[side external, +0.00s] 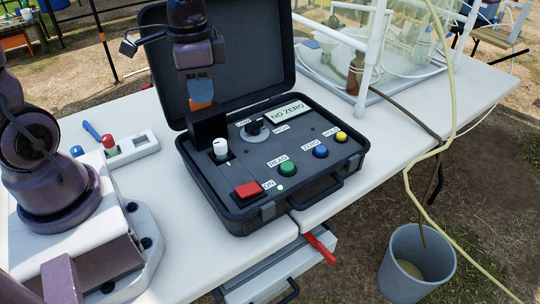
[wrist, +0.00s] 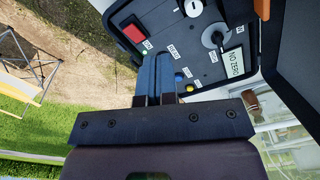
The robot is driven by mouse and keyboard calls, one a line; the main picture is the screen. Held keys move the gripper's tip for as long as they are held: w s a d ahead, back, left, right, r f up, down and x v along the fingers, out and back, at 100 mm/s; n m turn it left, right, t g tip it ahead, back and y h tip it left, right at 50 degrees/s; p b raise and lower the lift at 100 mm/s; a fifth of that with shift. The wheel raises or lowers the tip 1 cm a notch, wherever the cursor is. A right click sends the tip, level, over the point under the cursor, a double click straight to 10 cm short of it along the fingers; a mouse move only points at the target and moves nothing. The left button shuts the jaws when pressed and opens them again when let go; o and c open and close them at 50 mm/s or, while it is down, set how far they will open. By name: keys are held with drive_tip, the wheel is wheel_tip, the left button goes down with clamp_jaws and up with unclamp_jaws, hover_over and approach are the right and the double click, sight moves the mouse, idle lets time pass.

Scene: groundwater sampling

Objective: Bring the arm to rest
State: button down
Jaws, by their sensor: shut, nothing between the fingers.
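My gripper (side external: 201,105) hangs above the back left of an open black instrument case (side external: 235,222) on the white table, clear of its controls in the side view. Its fingers are together and empty; in the wrist view the blue-grey fingers (wrist: 155,62) show side by side over the panel. The panel has a red switch (side external: 248,189) marked ON, a green button (side external: 288,169), a blue button (side external: 320,151), a yellow button (side external: 341,136) and a dark knob (side external: 254,127). Its display (side external: 287,112) reads NO ZERO. A white-capped vial (side external: 220,147) stands in the panel.
The raised case lid (side external: 262,55) stands close behind my gripper. A clear enclosure (side external: 330,60) stands behind right. A grey bucket (side external: 397,285) with a hose is on the ground.

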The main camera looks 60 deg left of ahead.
drive_tip(key=s+d+r+n+t, duration=0.1)
drive_tip(key=s+r+n+t, duration=0.3)
drive_tip(key=s+r, duration=0.3)
wheel_tip(320, 180, up, 3)
drive_tip(key=shift+f+t, duration=0.1)
drive_tip(key=shift+t, duration=0.6)
drive_tip(key=shift+d, duration=0.1)
idle(0.4)
